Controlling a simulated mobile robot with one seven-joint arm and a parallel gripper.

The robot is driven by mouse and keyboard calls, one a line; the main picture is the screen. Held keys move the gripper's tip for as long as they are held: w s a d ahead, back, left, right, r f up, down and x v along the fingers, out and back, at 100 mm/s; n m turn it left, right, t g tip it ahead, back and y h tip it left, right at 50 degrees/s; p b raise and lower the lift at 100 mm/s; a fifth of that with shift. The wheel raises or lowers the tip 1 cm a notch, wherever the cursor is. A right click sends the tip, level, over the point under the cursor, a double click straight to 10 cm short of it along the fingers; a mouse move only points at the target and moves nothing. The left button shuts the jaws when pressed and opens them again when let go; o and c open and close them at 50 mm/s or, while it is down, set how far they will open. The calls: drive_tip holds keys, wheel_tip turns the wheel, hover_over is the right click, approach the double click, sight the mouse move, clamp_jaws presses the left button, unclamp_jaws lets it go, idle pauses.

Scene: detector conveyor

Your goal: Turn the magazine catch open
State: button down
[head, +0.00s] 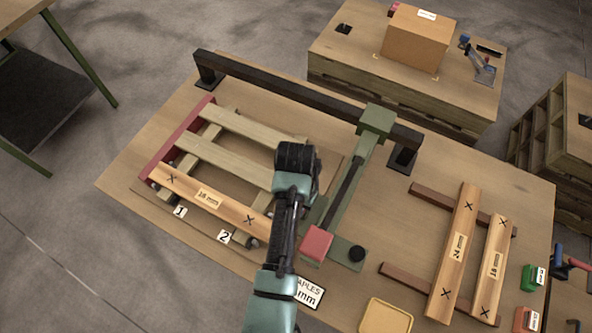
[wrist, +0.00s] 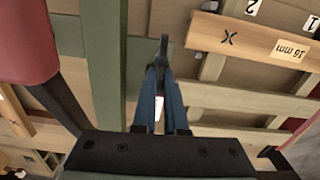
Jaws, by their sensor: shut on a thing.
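In the wrist view my gripper (wrist: 160,78) has its two blue fingers close together. They are shut on a small dark grey lever, which appears to be the magazine catch (wrist: 163,46). The catch stands upright in that view, beside a long green bar (wrist: 105,60). How far it is turned is hard to tell. In the head view my arm's wrist hides the fingers and the catch. The green tool arm (head: 343,185) with its red block (head: 316,244) stands just right of my arm.
A slatted wooden frame with a 16 mm board (head: 187,187) lies left of my arm. A dark rail (head: 290,92) crosses behind. Two spare boards (head: 459,255) rest on the right. A yellow tray (head: 386,316) and a staples label (head: 310,291) lie in front.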

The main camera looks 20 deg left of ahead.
drive_tip(key=n+p, duration=0.1)
drive_tip(key=n, duration=0.1)
drive_tip(key=n+p, duration=0.1)
drive_tip(key=n, duration=0.1)
drive_tip(key=shift+a+r, duration=0.15)
drive_tip(key=shift+a, duration=0.15)
drive_tip(key=n, duration=0.2)
drive_tip(key=n+p, duration=0.1)
drive_tip(key=n, duration=0.1)
drive_tip(key=shift+s+a+p, duration=0.2)
drive_tip(key=shift+a+p, duration=0.1)
drive_tip(key=shift+a, duration=0.05)
drive_tip(key=n, duration=0.1)
drive_tip(key=n+p, duration=0.1)
drive_tip(key=n, duration=0.3)
drive_tip(key=shift+s+a, duration=0.2)
drive_tip(key=shift+s, duration=0.1)
drive_tip(key=shift+s+a+n+p, duration=0.1)
drive_tip(key=shift+n+p, duration=0.15)
drive_tip(key=shift+n, duration=0.5)
drive_tip(key=shift+s+n+p, duration=0.15)
drive_tip(key=shift+n+p, duration=0.15)
drive_tip(key=shift+n, duration=0.4)
drive_tip(key=shift+s+a+n+p, duration=0.1)
drive_tip(key=shift+n+p, duration=0.15)
drive_tip(key=shift+n, duration=0.5)
drive_tip(key=c, duration=1)
unclamp_jaws()
drive_tip(key=shift+d, duration=0.1)
drive_tip(key=shift+o, duration=0.2)
